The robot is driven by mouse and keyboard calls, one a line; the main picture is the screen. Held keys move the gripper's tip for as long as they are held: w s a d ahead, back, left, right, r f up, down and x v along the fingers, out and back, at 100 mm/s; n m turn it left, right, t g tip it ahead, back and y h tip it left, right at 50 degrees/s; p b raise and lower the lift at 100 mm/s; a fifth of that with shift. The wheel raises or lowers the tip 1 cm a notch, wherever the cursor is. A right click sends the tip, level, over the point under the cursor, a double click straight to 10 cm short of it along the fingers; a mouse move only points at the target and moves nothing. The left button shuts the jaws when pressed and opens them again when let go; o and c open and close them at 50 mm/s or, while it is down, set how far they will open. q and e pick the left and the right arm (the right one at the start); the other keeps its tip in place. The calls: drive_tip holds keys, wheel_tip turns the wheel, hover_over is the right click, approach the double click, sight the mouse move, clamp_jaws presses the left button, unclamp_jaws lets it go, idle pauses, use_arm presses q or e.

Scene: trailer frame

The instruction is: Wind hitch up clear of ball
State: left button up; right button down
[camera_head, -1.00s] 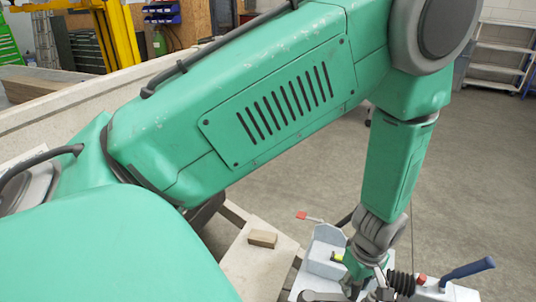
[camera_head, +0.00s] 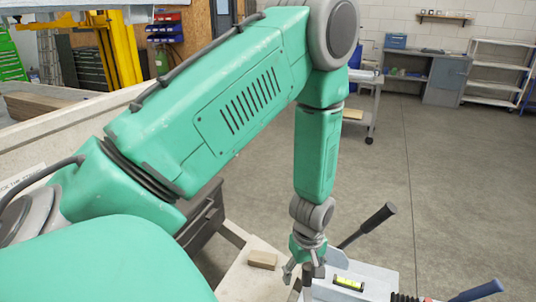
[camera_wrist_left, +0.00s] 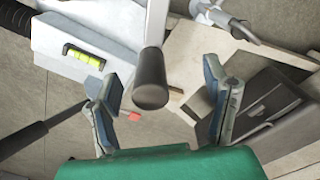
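My left gripper (camera_head: 306,262) hangs over the left end of the pale grey metal housing. In the left wrist view its two fingers (camera_wrist_left: 163,92) are spread apart. A dark cylindrical grip (camera_wrist_left: 150,82) on a pale bar lies between them in that picture; I cannot tell that either finger touches it. The black bellows of the coupling (camera_head: 402,298) and a blue-handled lever (camera_head: 478,291) sit at the lower right of the head view. The hitch ball is not visible. My right gripper is not in view.
A spirit level (camera_head: 348,284) lies on the pale grey housing (camera_head: 378,276). A black-gripped lever (camera_head: 378,222) slants up beside it. A wood block (camera_head: 262,260) rests on a pale board (camera_head: 245,277). Open concrete floor (camera_head: 440,180) lies beyond.

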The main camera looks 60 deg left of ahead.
use_arm(q)
drive_tip(key=o, duration=0.4)
drive_tip(key=shift+w+d, duration=0.15)
drive_tip(key=shift+d, duration=0.05)
drive_tip(key=shift+d, duration=0.1)
drive_tip(key=shift+r, duration=0.25)
wheel_tip(320, 180, up, 7)
drive_tip(key=p, duration=0.7)
drive_tip(key=shift+r+p, duration=0.4)
drive_tip(key=shift+f, duration=0.1)
